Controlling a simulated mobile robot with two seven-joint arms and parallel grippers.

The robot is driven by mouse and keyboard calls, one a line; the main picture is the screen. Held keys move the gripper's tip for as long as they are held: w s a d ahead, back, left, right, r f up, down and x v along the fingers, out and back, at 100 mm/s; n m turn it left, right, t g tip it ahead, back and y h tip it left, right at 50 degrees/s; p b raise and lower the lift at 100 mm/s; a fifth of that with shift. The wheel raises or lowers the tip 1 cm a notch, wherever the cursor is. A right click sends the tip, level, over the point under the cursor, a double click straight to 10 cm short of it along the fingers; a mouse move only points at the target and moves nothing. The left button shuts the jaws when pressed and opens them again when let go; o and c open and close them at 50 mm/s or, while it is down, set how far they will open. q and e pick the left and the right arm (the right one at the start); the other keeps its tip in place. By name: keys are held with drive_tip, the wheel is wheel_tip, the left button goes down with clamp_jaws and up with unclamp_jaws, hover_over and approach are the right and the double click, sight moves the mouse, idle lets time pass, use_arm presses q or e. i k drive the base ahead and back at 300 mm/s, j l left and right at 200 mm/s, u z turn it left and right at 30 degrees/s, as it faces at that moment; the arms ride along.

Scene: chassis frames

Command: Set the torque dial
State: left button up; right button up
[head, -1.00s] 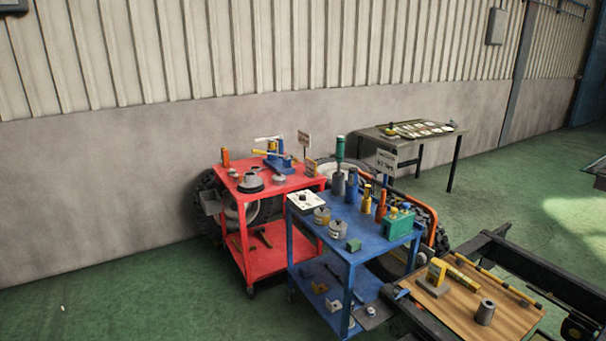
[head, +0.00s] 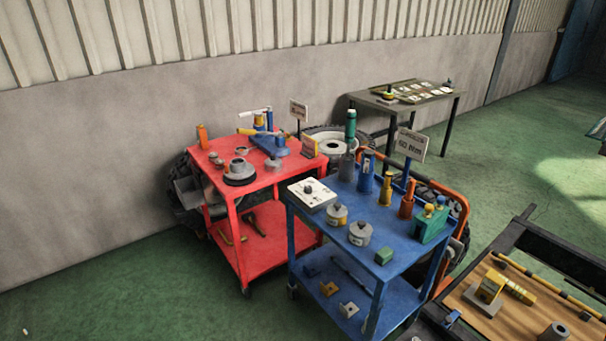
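A white box with a dark round knob, which looks like the torque dial (head: 312,194), sits on the left corner of the blue cart's top (head: 345,240). The knob's setting is too small to read. A sign (head: 411,144) reading what looks like "60 Nm" stands at the back right of the blue cart. Neither of my grippers is in the head view.
A red cart (head: 262,182) with tools stands behind and left of the blue cart. Jars, bottles and a green block (head: 384,255) share the blue top. A wooden board (head: 500,318) is at the lower right. Green floor at left is clear.

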sight(308, 189)
drive_tip(key=i+j, duration=0.4)
drive_tip(key=i, duration=0.15)
drive_tip(key=i+j+z, duration=0.1)
drive_tip(key=i+j, duration=0.35)
drive_tip(key=i, duration=0.1)
